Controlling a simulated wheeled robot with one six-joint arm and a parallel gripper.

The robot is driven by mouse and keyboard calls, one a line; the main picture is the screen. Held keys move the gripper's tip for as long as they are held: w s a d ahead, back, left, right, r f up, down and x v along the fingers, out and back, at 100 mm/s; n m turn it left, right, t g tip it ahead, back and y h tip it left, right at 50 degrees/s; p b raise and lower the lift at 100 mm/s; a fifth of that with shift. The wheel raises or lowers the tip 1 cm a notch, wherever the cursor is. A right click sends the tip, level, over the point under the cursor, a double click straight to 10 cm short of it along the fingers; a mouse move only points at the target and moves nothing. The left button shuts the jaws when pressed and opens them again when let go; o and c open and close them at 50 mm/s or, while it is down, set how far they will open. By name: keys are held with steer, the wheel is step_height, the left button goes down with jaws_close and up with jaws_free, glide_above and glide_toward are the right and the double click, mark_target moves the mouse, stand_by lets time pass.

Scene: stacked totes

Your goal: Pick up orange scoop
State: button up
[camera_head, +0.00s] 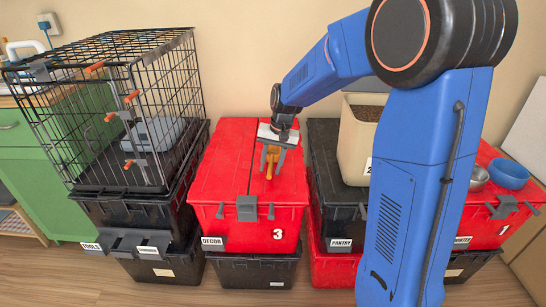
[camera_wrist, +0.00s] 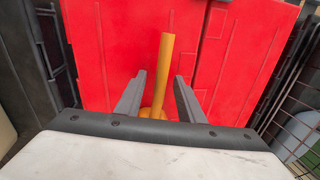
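The orange scoop (camera_head: 269,170) is on the red lid of the middle tote marked 3. In the wrist view its straight handle (camera_wrist: 164,70) points up the picture and its rounded end (camera_wrist: 152,112) is close to my palm, partly hidden. My gripper (camera_head: 272,158) is over the lid, pointing down at the scoop. In the wrist view my gripper's two fingers (camera_wrist: 159,80) are apart, one on each side of the scoop, with red lid showing between them and the handle. I cannot tell the exact height of the fingertips above the lid.
The red tote (camera_head: 218,185) stands on a black one. A wire cage (camera_head: 165,90) stands on black totes at left. At right, a beige bin (camera_head: 352,140) stands on a black tote (camera_head: 335,205); a blue bowl (camera_head: 508,174) is on another red tote. My arm hides part of the right side.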

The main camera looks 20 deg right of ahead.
jaws_close()
